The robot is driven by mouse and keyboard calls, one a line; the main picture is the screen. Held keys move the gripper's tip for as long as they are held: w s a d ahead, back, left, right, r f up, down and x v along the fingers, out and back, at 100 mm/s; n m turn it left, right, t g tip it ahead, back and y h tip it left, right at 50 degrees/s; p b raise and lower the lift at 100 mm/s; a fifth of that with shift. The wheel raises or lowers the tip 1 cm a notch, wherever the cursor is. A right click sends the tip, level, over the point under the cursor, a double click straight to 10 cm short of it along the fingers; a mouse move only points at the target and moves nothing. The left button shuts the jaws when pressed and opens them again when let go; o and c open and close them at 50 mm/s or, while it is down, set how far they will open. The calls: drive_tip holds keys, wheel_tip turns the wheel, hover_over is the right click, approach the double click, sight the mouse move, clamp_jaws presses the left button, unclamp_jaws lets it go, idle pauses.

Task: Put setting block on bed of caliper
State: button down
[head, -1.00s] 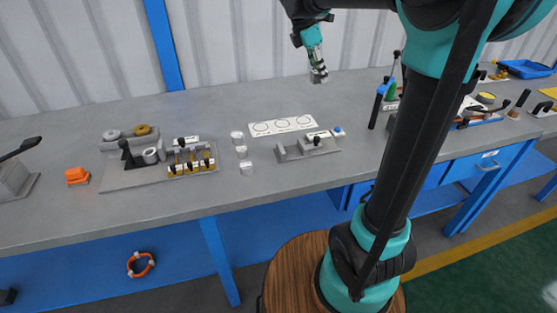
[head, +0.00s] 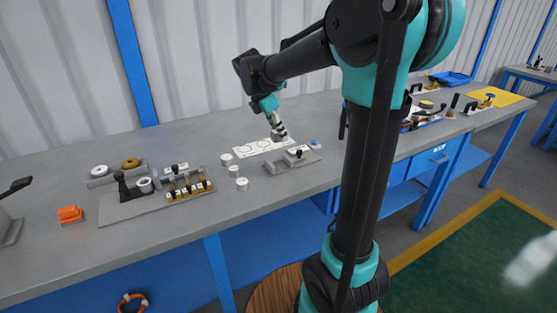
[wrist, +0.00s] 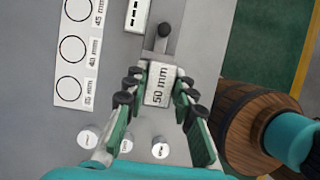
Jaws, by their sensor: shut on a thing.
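The setting block (wrist: 160,86) is a pale block marked "50 mm" in the wrist view. My gripper (wrist: 160,92) is shut on it, with the dark-padded fingers at its left and right sides. In the head view my gripper (head: 279,134) points down just behind the caliper (head: 283,165), a grey flat fixture with a black knob. In the wrist view the caliper (wrist: 157,48) lies beyond the block, and the block covers part of it. I cannot tell whether block and bed touch. In the head view the block is too small to make out clearly.
A white card (head: 262,146) with three circles lies behind the caliper. Three white cylinders (head: 242,184) stand to its left. A grey fixture board (head: 128,207) and an orange block (head: 70,213) are farther left. A blue-topped piece (head: 315,143) is at the right.

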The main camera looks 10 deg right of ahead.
sight(283, 165)
wheel_tip(283, 165, down, 11)
idle(0.4)
drive_tip(key=c, duration=1.3)
unclamp_jaws()
drive_tip(key=shift+f, duration=0.1)
drive_tip(key=shift+o, duration=0.2)
drive_tip(key=v, duration=1.2)
